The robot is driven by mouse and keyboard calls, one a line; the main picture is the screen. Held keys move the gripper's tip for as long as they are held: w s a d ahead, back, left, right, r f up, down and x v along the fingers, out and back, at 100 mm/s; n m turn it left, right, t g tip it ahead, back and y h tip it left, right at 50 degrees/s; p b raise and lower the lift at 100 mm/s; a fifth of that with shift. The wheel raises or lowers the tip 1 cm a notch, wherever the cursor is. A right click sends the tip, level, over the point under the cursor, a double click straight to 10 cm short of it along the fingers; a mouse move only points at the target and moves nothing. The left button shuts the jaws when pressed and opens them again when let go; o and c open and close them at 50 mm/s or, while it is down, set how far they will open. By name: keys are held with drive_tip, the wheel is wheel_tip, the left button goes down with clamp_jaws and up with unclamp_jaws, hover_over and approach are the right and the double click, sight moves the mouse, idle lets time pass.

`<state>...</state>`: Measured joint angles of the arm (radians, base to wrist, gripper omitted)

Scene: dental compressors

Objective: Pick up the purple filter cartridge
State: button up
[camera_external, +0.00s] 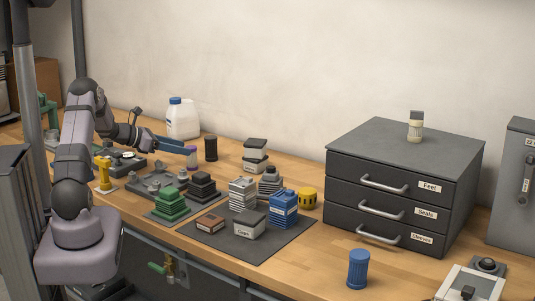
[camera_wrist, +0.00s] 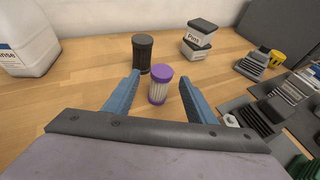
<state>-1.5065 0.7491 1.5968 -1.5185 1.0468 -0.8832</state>
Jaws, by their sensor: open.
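The purple filter cartridge (camera_wrist: 158,89) stands upright on the wooden bench, with a purple top and base and a pale ribbed body. My gripper (camera_wrist: 160,86) is open, with nothing clamped. In the external view my gripper (camera_external: 181,147) reaches right from the arm, low over the bench, and the purple cartridge (camera_external: 192,156) shows partly behind the blue fingers.
A black cartridge (camera_wrist: 143,51) stands just behind the purple one. A white jug (camera_external: 183,119) is behind the gripper. Labelled boxes (camera_wrist: 198,40) stand further back right. Dark trays with stacked parts (camera_external: 165,183) lie in front. Open bench lies left of the cartridge in the wrist view.

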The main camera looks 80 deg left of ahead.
sight(192, 158)
drive_tip(key=shift+f+p+x, duration=0.15)
drive_tip(key=shift+p+x, duration=0.3)
drive_tip(key=shift+x, duration=0.85)
drive_tip(key=shift+f+p+x, duration=0.2)
drive_tip(key=shift+p+x, duration=0.2)
drive_tip(key=shift+x, duration=0.9)
drive_tip(key=shift+s+d, duration=0.1)
drive_tip(key=shift+d, duration=0.05)
drive_tip(key=shift+c, duration=0.4)
drive_tip(key=c, duration=1.1)
